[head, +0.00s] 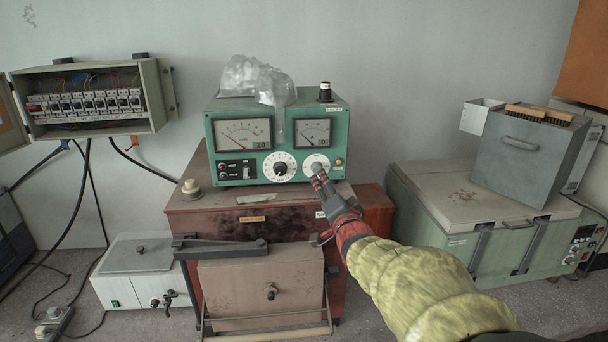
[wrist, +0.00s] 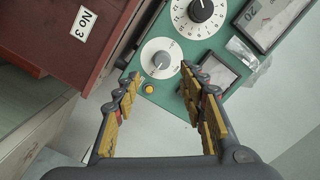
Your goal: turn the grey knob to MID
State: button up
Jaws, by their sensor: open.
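The grey knob (wrist: 161,60) sits on a round white dial plate on the front of a green meter box (head: 264,103). In the wrist view the knob is just beyond my fingertips and roughly between them; its pointer and the plate's marks are too small to read. My gripper (wrist: 160,75) is open, with one finger on each side, apart from the knob as far as I can tell. In the head view my gripper (head: 318,172) is in front of the plate's lower part and hides the knob in part.
A larger dial with a black knob (head: 280,168) is left of the grey knob. A yellow button (wrist: 149,88) is close to one finger. Two meters (head: 243,134) are above. A clear plastic bag (head: 262,82) drapes over the box, which stands on a red-brown cabinet (head: 197,222).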

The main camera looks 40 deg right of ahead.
aim_at(317, 168)
jog(key=shift+m, duration=0.3)
jog(key=shift+r+x, duration=0.1)
jog(key=shift+x, duration=1.9)
jog(key=shift+r+x, duration=0.15)
jog(key=shift+x, duration=1.85)
jog(key=shift+c, duration=0.5)
grip_shut()
